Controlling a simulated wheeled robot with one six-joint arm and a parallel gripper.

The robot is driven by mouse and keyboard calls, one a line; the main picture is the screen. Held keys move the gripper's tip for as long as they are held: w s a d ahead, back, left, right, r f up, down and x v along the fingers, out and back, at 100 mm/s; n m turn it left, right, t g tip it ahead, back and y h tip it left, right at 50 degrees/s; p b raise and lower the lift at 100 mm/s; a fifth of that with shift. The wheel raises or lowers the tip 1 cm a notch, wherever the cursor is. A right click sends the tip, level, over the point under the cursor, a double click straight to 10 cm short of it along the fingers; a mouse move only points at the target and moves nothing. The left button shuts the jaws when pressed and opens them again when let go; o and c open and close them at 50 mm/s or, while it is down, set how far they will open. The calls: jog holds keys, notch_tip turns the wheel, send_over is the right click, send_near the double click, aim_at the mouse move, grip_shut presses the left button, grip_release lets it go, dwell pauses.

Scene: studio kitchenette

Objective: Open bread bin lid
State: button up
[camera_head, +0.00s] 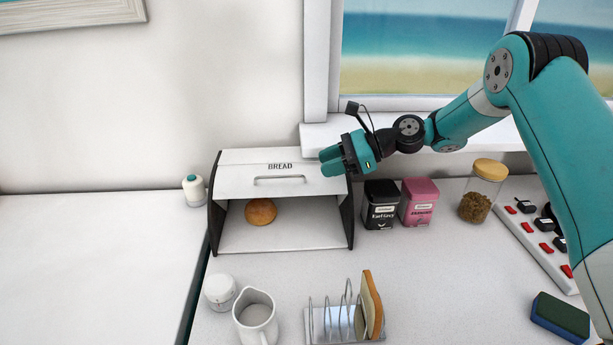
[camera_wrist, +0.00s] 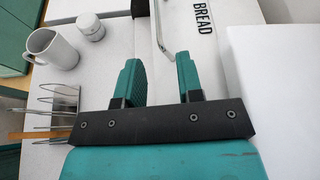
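The white bread bin (camera_head: 228,215) with dark side panels stands on the counter against the wall. Its lid (camera_head: 225,170), marked BREAD, is raised, and the front below it stands open. A round bun (camera_head: 260,212) sits inside. The lid's metal bar handle (camera_head: 280,179) also shows in the wrist view (camera_wrist: 158,35), beyond my fingertips. My gripper (camera_head: 327,161) is at the lid's upper right corner, right of the handle. In the wrist view my gripper (camera_wrist: 160,75) has its two teal fingers apart with nothing between them. Whether a finger touches the lid, I cannot tell.
A black tin (camera_head: 381,204), a pink tin (camera_head: 418,202) and a cork-lidded jar (camera_head: 477,195) stand right of the bin. In front are a white jug (camera_head: 255,318), a small white pot (camera_head: 219,291) and a toast rack (camera_head: 335,325) with bread. A sponge (camera_head: 560,318) lies at right.

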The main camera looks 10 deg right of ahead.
jog(key=b+v, duration=0.1)
jog(key=v, duration=0.8)
jog(key=shift+d, duration=0.25)
jog(key=shift+s+r, duration=0.1)
jog(key=shift+c, duration=0.5)
